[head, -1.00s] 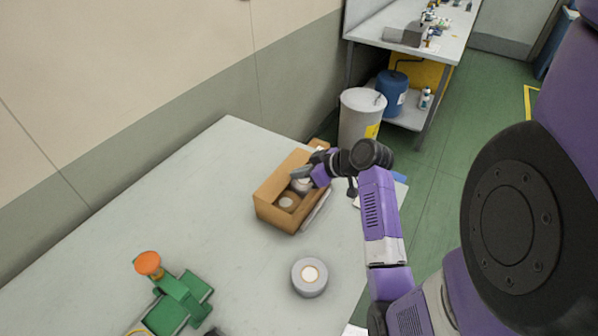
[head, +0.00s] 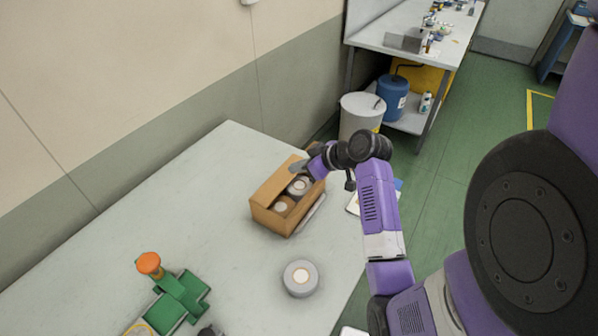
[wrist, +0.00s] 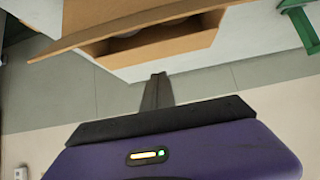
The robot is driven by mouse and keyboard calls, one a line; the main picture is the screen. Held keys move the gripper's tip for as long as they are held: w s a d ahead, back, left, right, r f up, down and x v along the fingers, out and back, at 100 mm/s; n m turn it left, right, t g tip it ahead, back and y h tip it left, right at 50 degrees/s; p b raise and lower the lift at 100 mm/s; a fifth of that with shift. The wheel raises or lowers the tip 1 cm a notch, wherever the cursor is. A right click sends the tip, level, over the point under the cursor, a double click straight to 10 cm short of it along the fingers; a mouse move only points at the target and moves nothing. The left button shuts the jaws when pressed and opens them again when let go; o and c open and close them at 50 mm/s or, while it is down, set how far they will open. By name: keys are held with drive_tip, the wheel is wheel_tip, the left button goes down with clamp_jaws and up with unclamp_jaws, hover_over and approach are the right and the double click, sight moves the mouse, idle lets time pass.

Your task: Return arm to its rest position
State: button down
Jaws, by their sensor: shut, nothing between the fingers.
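My purple arm reaches over the right side of the table. My gripper (head: 299,168) is at the far end of an open cardboard box (head: 266,217), seemingly above its rim. In the wrist view its narrow dark fingers (wrist: 158,80) are together with nothing between them, and the box (wrist: 150,46) lies beyond them at the top. Two grey rolls, a nearer one (head: 282,206) and a farther one (head: 299,186), sit inside the box. The exact height of the gripper over the box is hard to tell.
Another grey roll (head: 300,278) lies on the pale table (head: 190,215). A green device with an orange knob (head: 149,263) stands at the lower left. A white bin (head: 361,112), a blue drum (head: 392,94) and a workbench (head: 385,27) are behind. The table's left middle is clear.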

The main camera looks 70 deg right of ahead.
drive_tip(key=b+v, duration=0.1)
drive_tip(key=v, duration=0.7)
drive_tip(key=shift+w+r, duration=0.2)
drive_tip(key=shift+w, duration=0.05)
drive_tip(key=shift+a, duration=0.1)
